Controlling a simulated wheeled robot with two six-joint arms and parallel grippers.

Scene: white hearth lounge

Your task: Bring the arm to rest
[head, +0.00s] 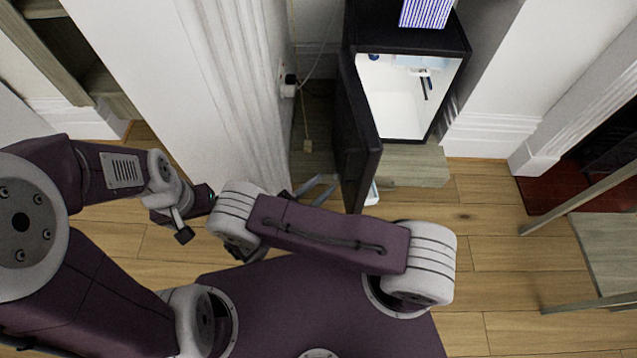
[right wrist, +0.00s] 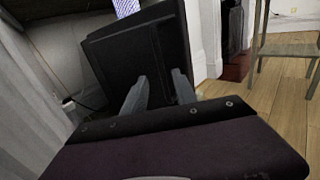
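My right gripper (head: 314,190) shows its two grey fingers in front of the open door of a small black fridge. In the right wrist view the fingers (right wrist: 159,90) stand apart with nothing seen between them, and the dark door (right wrist: 130,58) is behind them. I cannot tell whether they touch it. My left arm (head: 120,170) is folded at the left of the head view. Its end lies close to my right arm's elbow, and its fingers cannot be made out clearly.
The black fridge (head: 462,42) has a white interior with a few small items, and its door (head: 357,130) stands open. A blue-striped box (head: 425,12) is on top. A white pillar (head: 215,80) is to the left.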

